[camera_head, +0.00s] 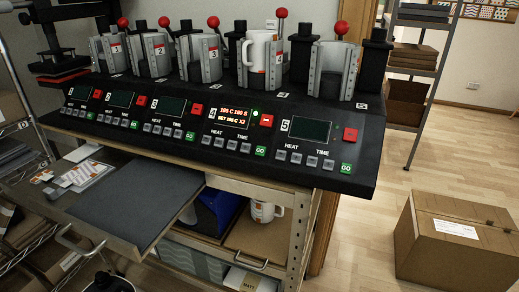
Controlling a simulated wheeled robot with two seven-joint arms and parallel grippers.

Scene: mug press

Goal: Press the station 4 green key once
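The mug press (200,95) is a long black console with several numbered stations. Station 4's display (233,117) is lit with orange text that seems to read about 185 C and 180 S, with a smaller line below. The station 4 green key (261,151), marked GO, sits at the right end of its row of grey buttons. The station 4 red key (266,120) is above it. A white mug (258,52) with orange marks sits in the station 4 press. Neither of my grippers is in view.
Station 5's green key (346,168) and station 3's green key (191,136) flank station 4's. A dark pull-out shelf (135,200) juts out below the console. Another mug (264,211) stands on a lower shelf. A cardboard box (455,240) is on the floor at right.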

